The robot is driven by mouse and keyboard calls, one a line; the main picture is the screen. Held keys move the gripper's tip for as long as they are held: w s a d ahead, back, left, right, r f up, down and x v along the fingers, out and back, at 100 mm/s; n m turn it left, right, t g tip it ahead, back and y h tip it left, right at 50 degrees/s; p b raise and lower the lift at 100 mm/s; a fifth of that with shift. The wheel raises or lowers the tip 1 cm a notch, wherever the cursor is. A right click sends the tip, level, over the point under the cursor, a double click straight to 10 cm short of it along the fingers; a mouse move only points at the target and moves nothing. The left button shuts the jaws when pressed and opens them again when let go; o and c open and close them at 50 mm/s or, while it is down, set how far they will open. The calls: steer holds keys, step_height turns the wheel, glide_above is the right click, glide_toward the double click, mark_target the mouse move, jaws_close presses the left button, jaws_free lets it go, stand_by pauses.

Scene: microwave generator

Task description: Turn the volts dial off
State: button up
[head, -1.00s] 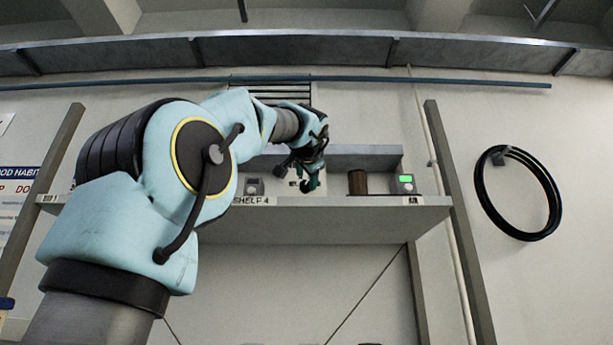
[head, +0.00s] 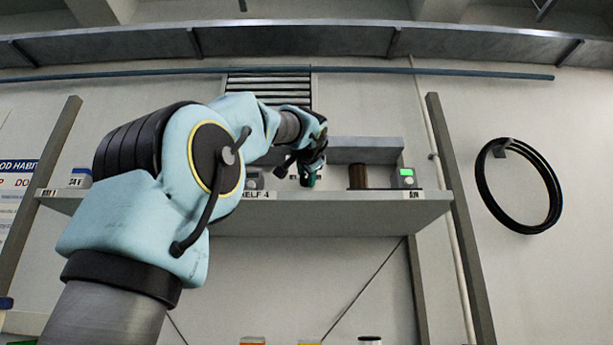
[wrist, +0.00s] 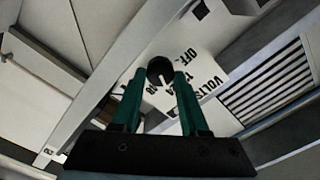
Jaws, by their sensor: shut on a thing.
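The volts dial (wrist: 159,70) is a round black knob with a pale pointer line, seen in the wrist view on a white panel (wrist: 205,62) lettered "OFF" and "VOLTS". My gripper (wrist: 160,84) has its two green fingers on either side of the knob, shut on it. In the head view my gripper (head: 309,180) is at the shelf, in front of the panel. There my gripper and wrist hide the dial and most of the panel.
The shelf (head: 330,217) runs across the wall. A brown cylinder (head: 357,177) and a grey device with a green screen (head: 406,178) stand right of my gripper. Another grey device (head: 254,179) is to its left. A black coil (head: 519,187) hangs on the right wall.

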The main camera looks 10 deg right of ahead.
jaws_close()
steer(key=shift+n, duration=0.3)
steer(key=n+b, duration=0.1)
steer(key=n, duration=0.2)
steer(key=n+b, duration=0.1)
steer(key=n, duration=0.4)
steer(key=shift+b, duration=0.35)
steer(key=n, duration=0.4)
steer(key=shift+a+n+b, duration=0.15)
steer(key=shift+n+b, duration=0.15)
steer(key=shift+b, duration=0.1)
steer(key=shift+r+n+b, duration=0.1)
steer(key=shift+n+b, duration=0.2)
steer(key=shift+n, duration=1.9)
steer(key=shift+a, duration=0.1)
